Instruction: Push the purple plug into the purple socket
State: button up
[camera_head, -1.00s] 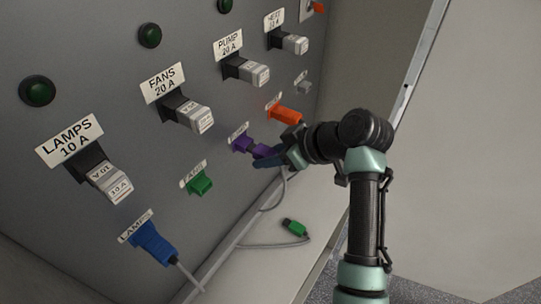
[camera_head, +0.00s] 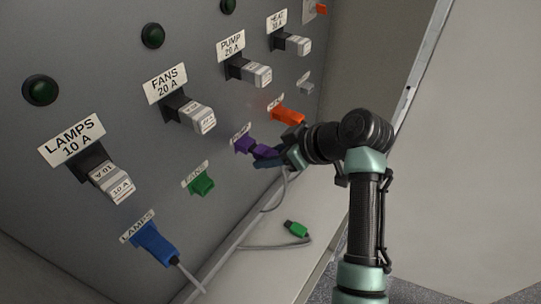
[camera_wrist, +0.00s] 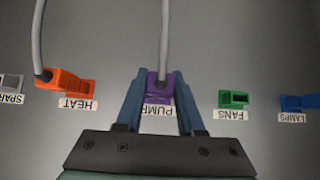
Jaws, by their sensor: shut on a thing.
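The purple socket (camera_head: 241,144) sits on the grey panel in the head view, under the small PUMP label. The purple plug (camera_head: 263,151) is right in front of it and lined up with it. Whether the plug is fully seated I cannot tell. My gripper (camera_head: 272,160) is shut on the plug from the right. In the wrist view, the two blue fingers of my gripper (camera_wrist: 159,92) stand on either side of the purple plug (camera_wrist: 160,82). A grey cable runs from the plug to the top of that view. The purple socket is mostly hidden there behind the plug.
An orange plug (camera_head: 286,115) is in the HEAT socket, close to my gripper. The green FANS socket (camera_head: 201,185) is empty. A blue plug (camera_head: 154,243) is in the LAMPS socket. A loose green plug (camera_head: 296,228) lies on the ledge below. Breaker handles (camera_head: 246,70) project above.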

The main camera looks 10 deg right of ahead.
jog(key=shift+w+a, duration=0.45)
dwell(0.5)
jog(key=o, duration=1.1)
jog(key=shift+c, duration=0.2)
